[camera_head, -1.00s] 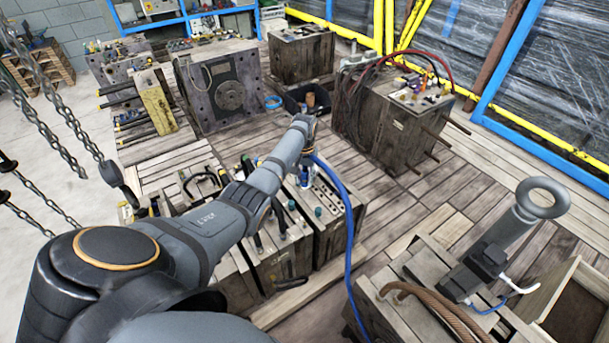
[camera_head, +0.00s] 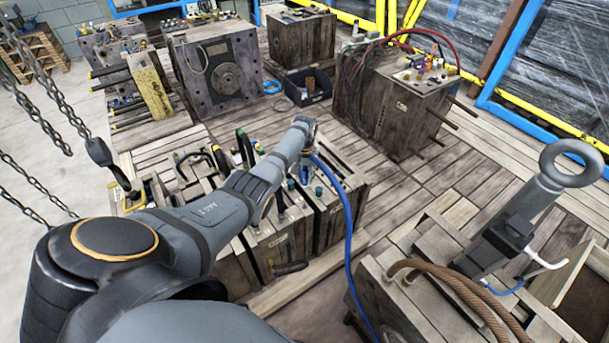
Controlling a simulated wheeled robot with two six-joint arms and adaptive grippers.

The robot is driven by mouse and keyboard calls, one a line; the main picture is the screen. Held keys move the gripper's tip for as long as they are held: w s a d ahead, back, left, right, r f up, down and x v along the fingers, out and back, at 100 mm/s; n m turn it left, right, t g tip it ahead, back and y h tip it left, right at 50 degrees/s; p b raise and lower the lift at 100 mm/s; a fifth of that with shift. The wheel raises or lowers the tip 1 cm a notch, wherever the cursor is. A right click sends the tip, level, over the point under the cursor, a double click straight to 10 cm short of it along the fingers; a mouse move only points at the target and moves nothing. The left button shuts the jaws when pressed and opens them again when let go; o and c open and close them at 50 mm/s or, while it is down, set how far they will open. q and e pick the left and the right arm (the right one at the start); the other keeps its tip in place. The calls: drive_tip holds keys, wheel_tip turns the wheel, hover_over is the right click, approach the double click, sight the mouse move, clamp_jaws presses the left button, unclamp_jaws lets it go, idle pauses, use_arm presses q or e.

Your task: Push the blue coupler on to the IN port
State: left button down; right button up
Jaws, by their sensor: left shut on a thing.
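My left arm reaches in from the left over a row of wooden-sided moulds (camera_head: 335,219). My left gripper (camera_head: 306,160) points down over the top of the right-hand mould in this row. It is shut on the small blue coupler (camera_head: 304,174), which is mostly hidden by the gripper. A blue hose (camera_head: 350,230) runs from beside the gripper down to the bottom of the view. The IN port cannot be made out; I cannot tell whether the coupler touches any port. My right gripper is not in view.
A mould with a red hose (camera_head: 405,100) stands behind on the right. A black bin (camera_head: 308,88) stands at the back. A grey lifting eye (camera_head: 570,165) and brown rope (camera_head: 450,285) are at the right front. Chains (camera_head: 45,110) hang at the left. Plank floor between is clear.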

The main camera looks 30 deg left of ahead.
use_arm(q)
drive_tip(key=b, duration=0.8)
hover_over(304, 204)
wheel_tip(304, 204, down, 10)
drive_tip(key=shift+w+f, duration=0.1)
drive_tip(key=shift+f+b, duration=0.55)
drive_tip(key=shift+f, duration=0.1)
drive_tip(key=shift+r, duration=0.1)
drive_tip(key=shift+f, duration=0.25)
drive_tip(key=shift+f, duration=0.1)
idle(0.4)
drive_tip(key=shift+f+b, duration=0.6)
drive_tip(key=shift+f+b, duration=0.45)
drive_tip(key=shift+f, duration=0.15)
idle(0.7)
drive_tip(key=c, duration=1)
unclamp_jaws()
